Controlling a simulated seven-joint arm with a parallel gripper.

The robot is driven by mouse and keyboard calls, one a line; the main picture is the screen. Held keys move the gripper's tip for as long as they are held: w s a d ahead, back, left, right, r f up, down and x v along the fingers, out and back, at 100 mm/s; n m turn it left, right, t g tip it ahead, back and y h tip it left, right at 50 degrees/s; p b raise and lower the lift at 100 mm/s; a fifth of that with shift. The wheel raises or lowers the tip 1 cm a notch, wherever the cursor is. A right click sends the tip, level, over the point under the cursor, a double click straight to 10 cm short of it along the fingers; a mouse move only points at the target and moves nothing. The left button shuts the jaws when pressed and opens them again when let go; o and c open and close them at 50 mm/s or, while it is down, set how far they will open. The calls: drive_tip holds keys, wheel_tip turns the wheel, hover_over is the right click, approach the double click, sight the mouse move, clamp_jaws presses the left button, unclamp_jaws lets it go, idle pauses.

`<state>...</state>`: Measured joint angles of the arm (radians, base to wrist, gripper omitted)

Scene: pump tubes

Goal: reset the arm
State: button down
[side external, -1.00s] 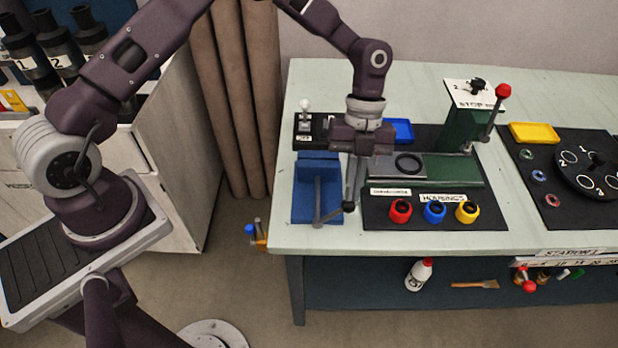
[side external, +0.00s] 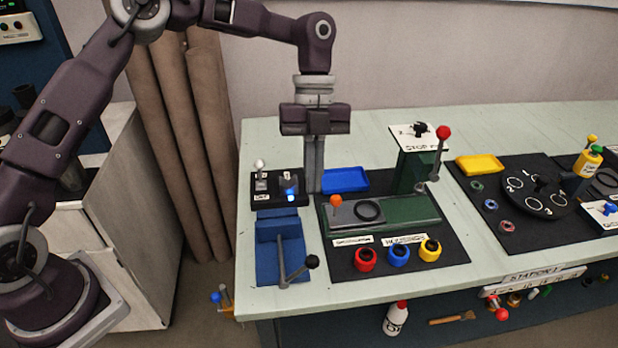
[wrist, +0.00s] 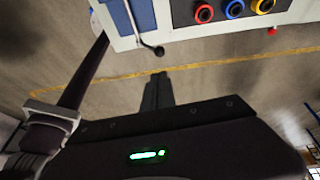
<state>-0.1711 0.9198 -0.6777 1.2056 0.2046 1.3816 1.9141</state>
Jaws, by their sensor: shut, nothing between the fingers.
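My gripper (side external: 314,188) points straight down above the bench in the side view, at the back of the left fixtures. Its fingers are together with nothing between them. In the wrist view the closed fingers (wrist: 157,92) show against the floor, with the bench edge beyond them. Behind and beside the fingertips in the side view are a black switch box (side external: 262,199) with a white-knobbed lever and a lit blue light (side external: 291,195), and a blue tray (side external: 346,180). I cannot tell whether the fingertips touch anything.
A blue vise (side external: 281,262) with a black-knobbed handle stands in front. A green press (side external: 412,215) has an orange knob and a red-knobbed lever (side external: 442,134). Red (side external: 365,259), blue (side external: 399,256) and yellow (side external: 429,250) housings stand in front. A dial (side external: 537,190) is at right.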

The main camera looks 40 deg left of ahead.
drive_tip(key=s+a+r+n+t+y, duration=0.3)
drive_tip(key=s+a+r+n+t, duration=0.35)
drive_tip(key=s+r+n, duration=0.7)
drive_tip(key=s+a+f+n+t, duration=0.1)
drive_tip(key=s+a+n, duration=0.4)
drive_tip(key=s+n, duration=0.7)
drive_tip(key=shift+a+f+n+t, duration=0.2)
drive_tip(key=shift+n+t, duration=0.35)
drive_tip(key=shift+t, duration=0.3)
drive_tip(key=shift+r, duration=0.1)
